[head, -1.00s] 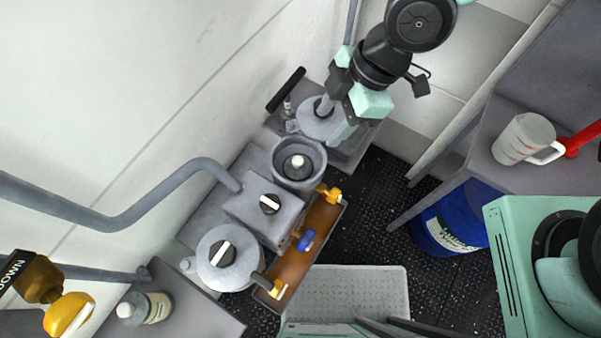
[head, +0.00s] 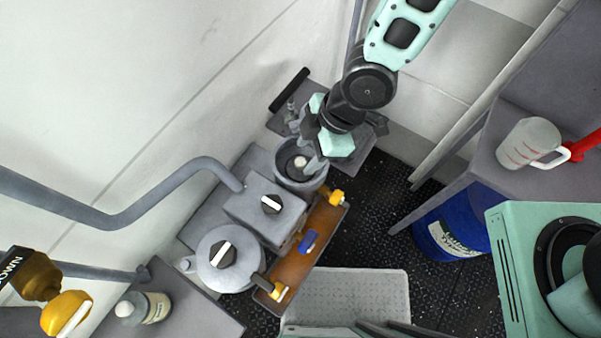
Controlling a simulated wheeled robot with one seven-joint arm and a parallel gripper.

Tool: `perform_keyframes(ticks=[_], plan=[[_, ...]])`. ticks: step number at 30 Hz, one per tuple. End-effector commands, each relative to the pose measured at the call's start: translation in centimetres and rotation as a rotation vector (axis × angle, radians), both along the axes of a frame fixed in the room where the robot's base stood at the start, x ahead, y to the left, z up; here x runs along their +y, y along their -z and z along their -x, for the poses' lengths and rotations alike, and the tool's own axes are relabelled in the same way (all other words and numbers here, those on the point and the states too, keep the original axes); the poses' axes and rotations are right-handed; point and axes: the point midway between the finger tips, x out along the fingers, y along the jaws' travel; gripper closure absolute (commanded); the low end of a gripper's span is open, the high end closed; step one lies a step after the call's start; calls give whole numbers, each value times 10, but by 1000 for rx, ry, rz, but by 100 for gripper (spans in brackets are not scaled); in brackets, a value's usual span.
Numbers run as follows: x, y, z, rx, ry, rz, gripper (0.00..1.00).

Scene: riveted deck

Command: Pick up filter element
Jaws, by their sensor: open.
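The filter element (head: 300,162) shows as a dark top with a pale round centre inside an open round grey housing (head: 283,176). Only its top shows; its sides are hidden in the housing. My gripper (head: 306,152) is open and points down over this housing. One finger is close to the right of the pale centre, the other is behind it toward the wall. I cannot tell whether either finger touches the element or the rim.
An orange-brown tray (head: 286,272) with yellow and blue handles runs alongside. A grey pipe (head: 130,217) crosses left. A blue drum (head: 440,228) and mug (head: 527,145) are right.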

Motion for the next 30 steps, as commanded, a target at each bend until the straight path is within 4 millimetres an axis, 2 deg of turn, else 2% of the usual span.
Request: perform_keyframes(ticks=[7,15,16,21,30], plan=[[11,23,3,0,0,2,52],[11,27,2,-1,0,1,52],[11,27,2,-1,0,1,54],[11,27,2,-1,0,1,100],[12,26,2,-1,0,0,100]])
